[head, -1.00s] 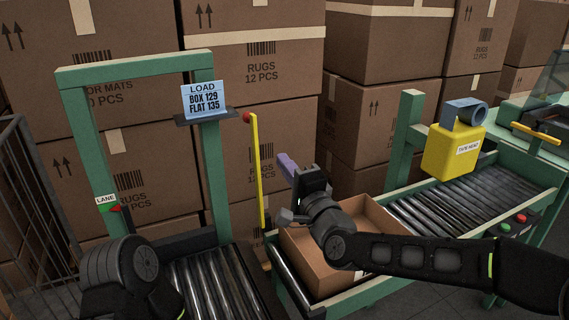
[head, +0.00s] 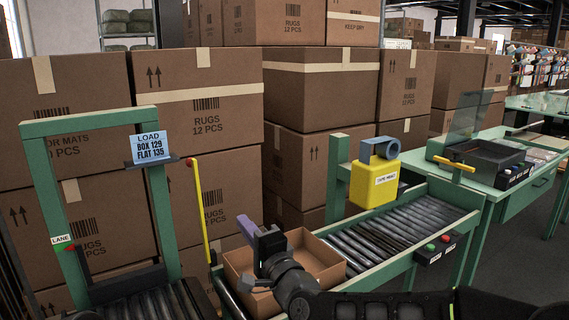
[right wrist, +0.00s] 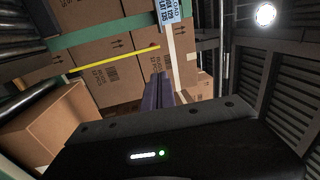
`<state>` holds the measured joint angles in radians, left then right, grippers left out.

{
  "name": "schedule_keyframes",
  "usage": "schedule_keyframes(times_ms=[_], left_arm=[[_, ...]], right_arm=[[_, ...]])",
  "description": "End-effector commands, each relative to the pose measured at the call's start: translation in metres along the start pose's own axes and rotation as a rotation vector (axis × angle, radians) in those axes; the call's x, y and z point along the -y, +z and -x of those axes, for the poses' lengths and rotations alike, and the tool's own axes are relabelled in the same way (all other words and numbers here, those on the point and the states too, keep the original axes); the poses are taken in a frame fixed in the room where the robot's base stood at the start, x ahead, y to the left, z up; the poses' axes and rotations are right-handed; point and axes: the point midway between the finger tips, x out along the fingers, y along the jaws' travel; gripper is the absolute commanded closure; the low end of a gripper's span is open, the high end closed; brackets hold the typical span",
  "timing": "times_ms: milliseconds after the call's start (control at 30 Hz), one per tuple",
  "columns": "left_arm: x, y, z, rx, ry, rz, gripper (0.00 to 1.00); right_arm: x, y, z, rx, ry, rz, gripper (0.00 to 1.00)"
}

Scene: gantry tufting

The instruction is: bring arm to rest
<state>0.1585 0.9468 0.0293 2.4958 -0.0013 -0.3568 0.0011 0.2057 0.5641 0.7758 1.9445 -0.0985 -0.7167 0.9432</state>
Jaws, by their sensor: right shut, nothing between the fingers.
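My right gripper (head: 252,236) is shut and empty. It shows in the head view over the left part of an open cardboard box (head: 318,258), with its purple fingers pointing up and left. In the right wrist view its purple fingers (right wrist: 157,95) lie together with nothing between them. The same box (right wrist: 45,120) shows at the left there. My right arm runs along the bottom of the head view and hides part of the box's near side. My left gripper is not in view.
The box sits on a green roller conveyor (head: 400,242) with a yellow tape head (head: 373,181) above it. A green gate frame (head: 90,122) with a load sign (head: 149,147) and a yellow bar (head: 203,215) stand left. Stacked cartons (head: 210,105) fill the back.

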Motion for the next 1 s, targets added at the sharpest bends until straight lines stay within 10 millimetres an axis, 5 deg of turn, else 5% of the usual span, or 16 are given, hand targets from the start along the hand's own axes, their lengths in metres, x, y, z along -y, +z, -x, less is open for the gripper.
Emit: schedule_keyframes(times_ms=[200, 367, 667, 867, 1000], left_arm=[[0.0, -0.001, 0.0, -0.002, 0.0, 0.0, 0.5], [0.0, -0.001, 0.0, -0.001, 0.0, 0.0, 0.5], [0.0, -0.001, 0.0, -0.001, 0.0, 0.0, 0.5], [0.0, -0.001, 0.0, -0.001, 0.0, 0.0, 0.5], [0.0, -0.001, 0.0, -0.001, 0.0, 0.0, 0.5]], right_arm=[[-0.015, 0.009, 0.003, 0.032, 0.045, 0.147, 1.0], [-0.053, 0.013, 0.014, 0.067, 0.128, 0.259, 1.0], [-0.169, 0.016, 0.058, 0.177, 0.359, 0.443, 1.0], [-0.294, 0.025, 0.141, 0.347, 0.618, 0.558, 1.0], [-0.374, 0.037, 0.226, 0.502, 0.807, 0.595, 1.0]])
